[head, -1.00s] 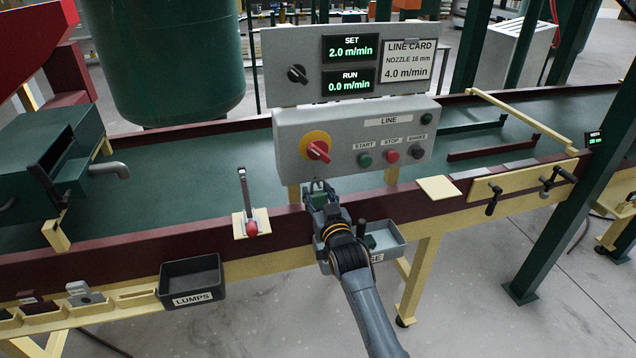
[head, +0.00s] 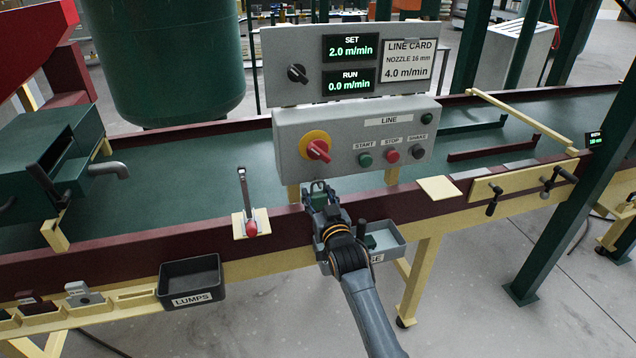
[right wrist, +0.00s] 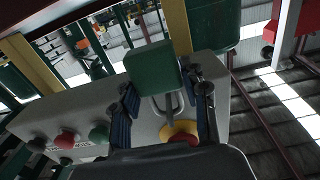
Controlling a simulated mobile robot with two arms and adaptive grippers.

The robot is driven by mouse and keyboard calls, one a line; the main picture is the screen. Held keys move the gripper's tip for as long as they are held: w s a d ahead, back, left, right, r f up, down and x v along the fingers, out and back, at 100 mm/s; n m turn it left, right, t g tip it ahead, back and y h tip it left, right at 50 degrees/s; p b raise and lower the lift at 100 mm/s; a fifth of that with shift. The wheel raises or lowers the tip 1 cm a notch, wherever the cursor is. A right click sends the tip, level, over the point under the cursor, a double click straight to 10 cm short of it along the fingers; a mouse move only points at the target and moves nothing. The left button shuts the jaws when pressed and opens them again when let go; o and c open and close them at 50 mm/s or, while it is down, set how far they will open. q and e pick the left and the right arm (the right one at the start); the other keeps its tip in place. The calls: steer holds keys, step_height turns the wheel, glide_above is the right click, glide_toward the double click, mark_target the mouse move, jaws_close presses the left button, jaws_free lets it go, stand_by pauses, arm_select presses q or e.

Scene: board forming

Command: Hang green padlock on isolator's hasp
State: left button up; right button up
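The green padlock (right wrist: 152,68) is between the fingers of my right gripper (right wrist: 166,98), its grey shackle pointing down in the right wrist view, toward the isolator. In the head view my right gripper (head: 319,195) is just below the control box, and the shackle loop shows at its tip. The fingers appear shut on the padlock body. The isolator (head: 317,149) is a red knob on a yellow disc at the box's left; its yellow disc also shows in the wrist view (right wrist: 180,129). The shackle is apart from the knob. I cannot make out the hasp. My left gripper is out of view.
The grey control box (head: 345,167) carries start, stop and another button right of the isolator. A black LUMPS bin (head: 190,282) and a grey tray (head: 387,240) hang on the conveyor's front.

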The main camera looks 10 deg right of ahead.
steer(key=o, duration=0.3)
steer(key=shift+o, duration=0.2)
steer(key=s, duration=1.2)
steer(key=s+f+g+b, duration=0.1)
steer(key=s+f+g, duration=0.3)
steer(key=f, duration=1)
steer(key=s+f+n+g, duration=0.1)
steer(key=s+f+g, duration=0.1)
steer(key=s+f, duration=0.8)
steer(key=s+f+g+b, duration=0.1)
steer(key=s+f+g, duration=0.15)
steer(key=f, duration=1.45)
steer(key=s+d+f+g, duration=0.2)
steer(key=s+f, duration=0.4)
steer(key=s, duration=0.6)
steer(key=s+d+f+g+b, duration=0.1)
steer(key=s+d+f+g, duration=0.1)
steer(key=s+f, duration=0.5)
steer(key=s+d+f+n+g, duration=0.1)
steer(key=s+f+g, duration=0.3)
steer(key=s, duration=1.3)
step_height(320, 180, down, 3)
steer(key=shift+d+r+h+b, duration=0.1)
steer(key=shift+d+h+b, duration=0.25)
steer(key=shift+d, duration=0.35)
